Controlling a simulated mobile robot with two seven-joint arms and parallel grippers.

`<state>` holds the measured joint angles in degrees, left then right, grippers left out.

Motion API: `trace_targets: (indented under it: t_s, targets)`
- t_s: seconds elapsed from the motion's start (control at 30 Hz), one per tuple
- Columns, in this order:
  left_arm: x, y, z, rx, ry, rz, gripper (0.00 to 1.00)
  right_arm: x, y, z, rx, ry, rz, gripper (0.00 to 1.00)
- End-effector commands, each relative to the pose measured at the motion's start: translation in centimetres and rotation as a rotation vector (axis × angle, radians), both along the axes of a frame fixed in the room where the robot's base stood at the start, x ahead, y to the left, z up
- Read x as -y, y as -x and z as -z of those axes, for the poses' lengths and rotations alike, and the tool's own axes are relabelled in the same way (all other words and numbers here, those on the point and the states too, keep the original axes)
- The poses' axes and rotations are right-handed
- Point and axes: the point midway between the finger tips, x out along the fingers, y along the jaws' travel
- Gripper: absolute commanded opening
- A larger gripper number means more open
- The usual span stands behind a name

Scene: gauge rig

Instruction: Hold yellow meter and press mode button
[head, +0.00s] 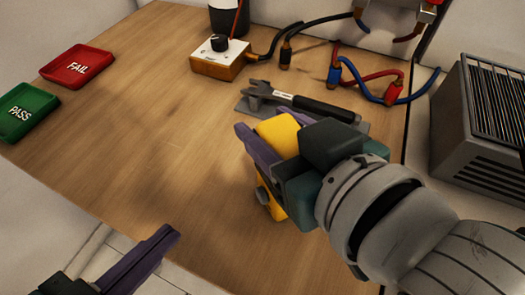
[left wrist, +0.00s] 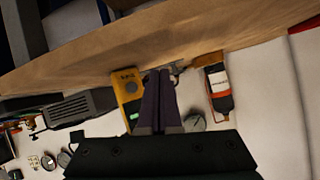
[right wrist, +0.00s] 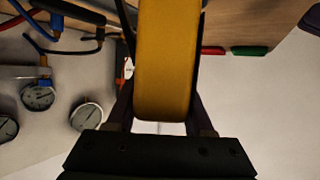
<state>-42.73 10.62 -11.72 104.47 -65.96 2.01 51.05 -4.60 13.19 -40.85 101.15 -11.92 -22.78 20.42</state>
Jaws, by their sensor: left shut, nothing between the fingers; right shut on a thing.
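The yellow meter (head: 278,131) is in my right gripper (head: 258,146), above the right part of the table in the head view. Purple fingers clasp it and partly hide it. In the right wrist view the meter (right wrist: 165,65) stands between the fingers, plain yellow side showing. In the left wrist view a yellow body with a dark marking and a small green patch, seemingly the meter (left wrist: 124,88), shows just left of my left fingers. I cannot make out the mode button. My left gripper (head: 172,232) is shut and empty at the lower left, apart from the meter in the head view.
A red FAIL tray (head: 78,67) and green PASS tray (head: 27,111) lie at left. A knobbed box (head: 219,58), a black-handled tool (head: 315,108) and red and blue cables (head: 372,87) are behind. A grey slatted box (head: 475,130) stands right. The table's middle-left is clear.

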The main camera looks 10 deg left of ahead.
Motion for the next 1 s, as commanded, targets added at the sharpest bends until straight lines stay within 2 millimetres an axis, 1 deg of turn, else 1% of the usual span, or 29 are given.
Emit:
trace_targets:
  t_s: [0.23, 0.37, 0.8, 1.0]
  targets:
    - [0.1, -0.1, 0.0, -0.001, 0.004, 0.000, 0.00, 0.0, 0.0, 0.0, -0.001, 0.001, 0.000, 0.00]
    - [0.7, -0.6, 0.0, 0.001, 0.006, 0.001, 0.00, 0.0, 0.0, 0.0, -0.001, 0.001, 0.000, 0.00]
    - [5.5, -3.8, 0.0, 0.001, 0.007, 0.000, 0.00, 0.0, 0.0, 0.0, -0.001, 0.001, 0.000, 0.00]
    - [6.9, -4.7, 0.0, -0.001, 0.007, -0.001, 0.00, 0.0, 0.0, 0.0, 0.000, 0.001, 0.000, 0.00]
